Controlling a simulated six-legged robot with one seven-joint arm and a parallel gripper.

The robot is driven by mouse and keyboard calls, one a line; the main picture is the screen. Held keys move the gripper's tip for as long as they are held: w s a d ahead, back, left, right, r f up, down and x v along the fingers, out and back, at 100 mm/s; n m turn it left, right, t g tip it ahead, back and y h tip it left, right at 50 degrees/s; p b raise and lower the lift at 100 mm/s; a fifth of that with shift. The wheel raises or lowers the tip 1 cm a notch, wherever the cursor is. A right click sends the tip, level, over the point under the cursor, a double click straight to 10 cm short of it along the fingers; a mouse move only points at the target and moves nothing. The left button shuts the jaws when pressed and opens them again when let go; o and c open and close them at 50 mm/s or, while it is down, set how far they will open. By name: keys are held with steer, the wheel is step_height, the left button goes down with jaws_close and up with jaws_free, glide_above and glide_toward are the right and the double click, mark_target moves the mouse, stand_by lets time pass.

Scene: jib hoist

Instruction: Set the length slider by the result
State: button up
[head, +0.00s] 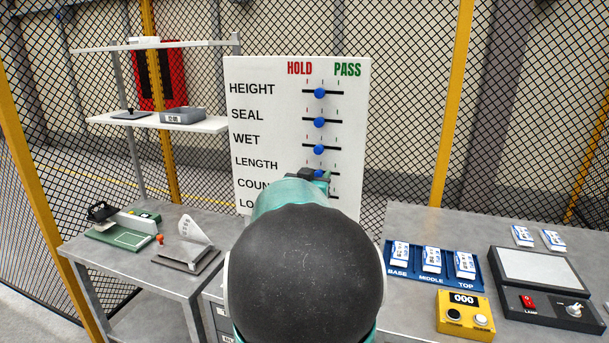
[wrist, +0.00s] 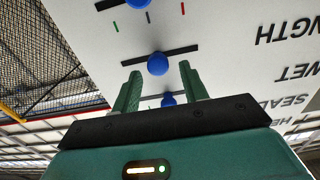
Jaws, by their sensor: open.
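The white board (head: 245,75) has rows of sliders with blue knobs, a red HOLD heading and a green PASS heading. The LENGTH knob (wrist: 158,63) stands near the middle of its slot. My gripper (wrist: 159,70) is open, with one fingertip on each side of this knob; I cannot tell whether either touches it. In the head view my gripper (head: 320,174) partly covers the LENGTH row. The HEIGHT knob (head: 319,93), SEAL knob (head: 319,122) and WET knob (head: 318,149) also sit near mid-slot. My arm hides much of the lower rows.
A grey table at the right (head: 400,215) carries a blue tray (head: 389,272) with labelled packs, a yellow counter reading 000 (head: 465,315) and a lamp box (head: 545,270). The left table (head: 135,262) holds small devices. A shelf (head: 150,122) and mesh fence stand behind.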

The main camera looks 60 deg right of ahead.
steer(key=shift+w+d, duration=0.1)
steer(key=shift+d, duration=0.35)
jaws_close()
steer(key=shift+w+a, duration=0.2)
steer(key=shift+w, duration=0.9)
steer(key=shift+w+a, duration=0.2)
steer(key=shift+w, duration=0.85)
jaws_free()
steer(key=shift+w, duration=0.15)
steer(key=s+a, duration=0.2)
steer(key=a, duration=1.1)
steer(key=shift+s+a, duration=0.25)
steer(key=shift+a, duration=0.05)
